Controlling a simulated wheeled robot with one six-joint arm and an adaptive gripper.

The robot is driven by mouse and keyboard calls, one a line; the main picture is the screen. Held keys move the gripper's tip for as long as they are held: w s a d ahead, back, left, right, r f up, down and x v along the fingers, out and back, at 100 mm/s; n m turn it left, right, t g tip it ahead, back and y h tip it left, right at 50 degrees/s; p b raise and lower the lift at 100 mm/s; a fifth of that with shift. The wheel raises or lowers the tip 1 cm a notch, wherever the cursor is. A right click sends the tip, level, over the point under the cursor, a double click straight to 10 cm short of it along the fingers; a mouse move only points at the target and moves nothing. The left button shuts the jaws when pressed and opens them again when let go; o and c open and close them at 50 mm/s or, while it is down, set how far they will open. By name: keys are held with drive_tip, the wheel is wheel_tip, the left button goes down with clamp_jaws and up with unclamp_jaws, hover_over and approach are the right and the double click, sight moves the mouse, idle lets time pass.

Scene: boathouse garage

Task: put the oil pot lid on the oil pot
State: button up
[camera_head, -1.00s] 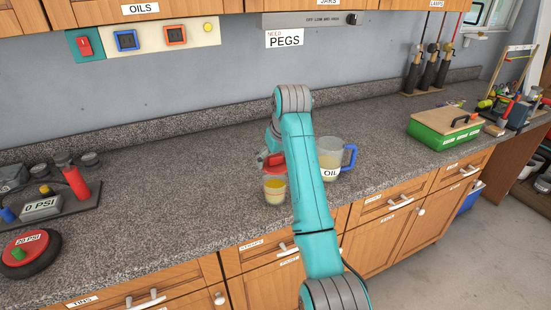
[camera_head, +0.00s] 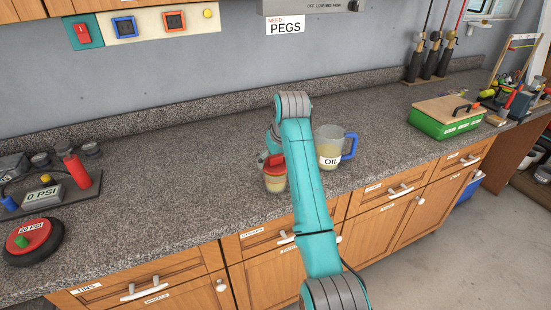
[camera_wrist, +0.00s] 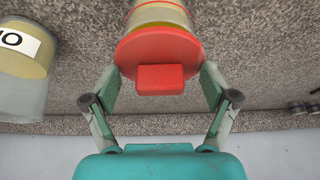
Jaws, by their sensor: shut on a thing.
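The oil pot lid (camera_wrist: 160,80) is a red disc with a block-like knob. My gripper (camera_wrist: 160,90) is shut on the lid, with one finger at each side in the wrist view. In the head view, the lid (camera_head: 273,161) is at the mouth of a small clear pot with yellow contents, which appears to be the oil pot (camera_head: 275,183). The pot (camera_wrist: 160,14) also shows behind the lid in the wrist view. The lid looks roughly level and over the mouth; I cannot tell whether it is fully seated. My arm hides part of the area right of the pot.
A clear jug labelled OIL with a blue handle (camera_head: 330,150) stands close on the right. A green box (camera_head: 446,122) is farther right. A gauge board (camera_head: 45,200) and a red-topped disc (camera_head: 32,240) are at the left. The counter left of the pot is clear.

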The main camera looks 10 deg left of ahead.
drive_tip(key=shift+f, duration=0.7)
idle(0.5)
drive_tip(key=o, duration=0.9)
drive_tip(key=shift+r, duration=0.1)
drive_tip(key=v, duration=0.7)
drive_tip(key=shift+s+d+r, duration=0.1)
drive_tip(key=shift+s, duration=0.05)
drive_tip(key=shift+s, duration=0.1)
